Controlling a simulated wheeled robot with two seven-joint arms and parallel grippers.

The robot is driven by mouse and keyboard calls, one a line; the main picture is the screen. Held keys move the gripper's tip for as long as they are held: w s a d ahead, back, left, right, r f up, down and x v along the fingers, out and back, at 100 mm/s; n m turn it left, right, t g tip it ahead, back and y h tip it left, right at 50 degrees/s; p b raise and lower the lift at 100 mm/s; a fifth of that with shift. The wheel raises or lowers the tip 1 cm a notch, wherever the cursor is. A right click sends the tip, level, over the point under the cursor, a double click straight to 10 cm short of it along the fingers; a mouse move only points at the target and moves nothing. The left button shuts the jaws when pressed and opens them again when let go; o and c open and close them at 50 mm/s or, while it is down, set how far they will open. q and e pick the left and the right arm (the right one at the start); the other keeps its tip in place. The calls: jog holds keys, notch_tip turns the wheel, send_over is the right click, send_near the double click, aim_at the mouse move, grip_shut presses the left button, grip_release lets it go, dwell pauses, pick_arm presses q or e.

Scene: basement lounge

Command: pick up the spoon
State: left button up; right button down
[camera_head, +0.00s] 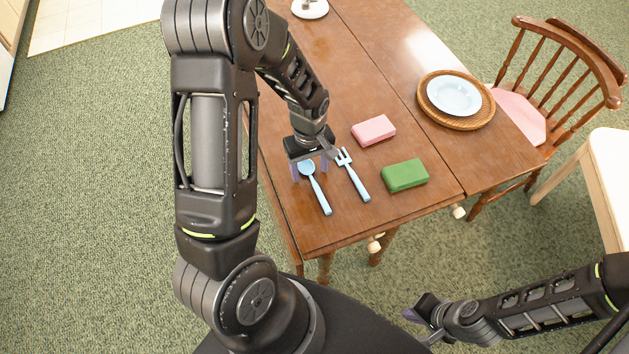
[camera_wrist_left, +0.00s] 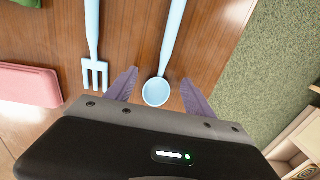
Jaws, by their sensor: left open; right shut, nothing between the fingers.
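The light blue spoon (camera_head: 318,193) lies on the wooden table (camera_head: 400,212), its bowl toward my left gripper. In the left wrist view the spoon (camera_wrist_left: 169,50) has its bowl between the two purple fingers. My left gripper (camera_head: 310,170) is open and pointed down over the bowl end; it also shows in the left wrist view (camera_wrist_left: 158,90). I cannot tell the exact height of the fingers above the table. My right gripper (camera_head: 412,316) is away from the table at the lower right, shut and empty.
A light blue fork (camera_head: 354,178) lies close beside the spoon. A pink sponge-like block (camera_head: 374,130) and a green one (camera_head: 405,176) lie further right. A plate (camera_head: 454,95) sits on a woven mat (camera_head: 427,112). A wooden chair (camera_head: 550,75) stands at the right.

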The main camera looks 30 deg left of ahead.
pick_arm(q)
jog(key=shift+f, duration=0.3)
dwell(0.4)
grip_shut()
dwell(0.5)
